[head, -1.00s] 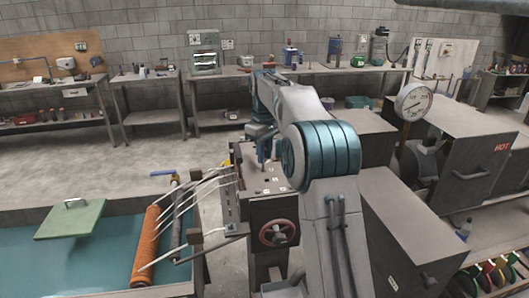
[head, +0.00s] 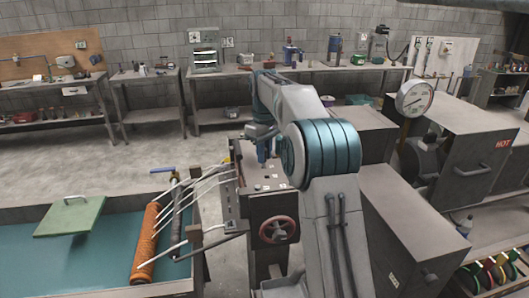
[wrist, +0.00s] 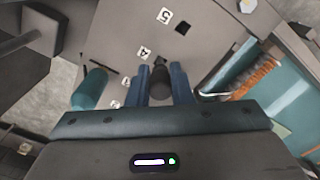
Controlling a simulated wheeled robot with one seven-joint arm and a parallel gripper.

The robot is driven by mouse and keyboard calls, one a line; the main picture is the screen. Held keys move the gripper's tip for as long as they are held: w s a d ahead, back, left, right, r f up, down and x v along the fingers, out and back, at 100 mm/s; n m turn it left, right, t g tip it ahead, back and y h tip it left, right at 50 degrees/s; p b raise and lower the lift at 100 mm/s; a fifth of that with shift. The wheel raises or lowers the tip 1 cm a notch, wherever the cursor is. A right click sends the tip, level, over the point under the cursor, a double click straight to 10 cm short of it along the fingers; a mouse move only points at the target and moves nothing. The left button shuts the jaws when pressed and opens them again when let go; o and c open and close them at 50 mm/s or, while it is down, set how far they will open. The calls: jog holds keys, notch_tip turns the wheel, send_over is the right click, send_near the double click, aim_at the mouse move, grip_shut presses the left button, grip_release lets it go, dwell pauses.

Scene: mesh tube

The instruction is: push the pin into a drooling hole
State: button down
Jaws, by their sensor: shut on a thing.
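My gripper (wrist: 160,76) is shut on a dark, round-ended pin (wrist: 160,88), held between its two blue fingers in the wrist view. Beyond it is the grey top panel (wrist: 118,45) with numbered white labels, 5 and 4 readable. A dark square hole (wrist: 183,27) lies beside the 5 label. Another small dark opening by the 4 label is partly hidden by the fingers. In the head view my gripper (head: 263,156) is over the machine's top panel (head: 272,180); the pin is too small to make out there. Which hole drools cannot be told.
Pale strands (head: 205,187) run from the machine's left side toward an orange roller (head: 146,243) over a teal-floored trough (head: 95,262). A red handwheel (head: 279,230) is on the machine's front. Grey cabinets and a gauge (head: 415,97) stand to the right.

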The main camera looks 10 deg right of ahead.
jog(key=shift+f+b, duration=0.65)
jog(key=shift+f, duration=0.4)
dwell(0.7)
jog(key=c, duration=1.2)
grip_release()
notch_tip(320, 180, up, 13)
jog(key=p, duration=0.2)
jog(key=s+r+m+t+b, duration=0.1)
jog(key=s+m+b, duration=0.1)
jog(key=s, duration=0.6)
jog(key=s+f+m+t+b, duration=0.1)
jog(key=s+f+m, duration=0.1)
jog(key=s+f, duration=0.7)
jog(key=s+f+m+t+b, duration=0.1)
jog(key=s+f+m+b, duration=0.1)
jog(key=s+f, duration=0.8)
jog(key=s+m, duration=0.1)
jog(key=s, duration=0.8)
jog(key=shift+s+f+t+b, duration=0.15)
jog(key=shift+s+t+b, duration=0.15)
jog(key=shift+s+t, duration=0.1)
jog(key=shift+a, duration=0.1)
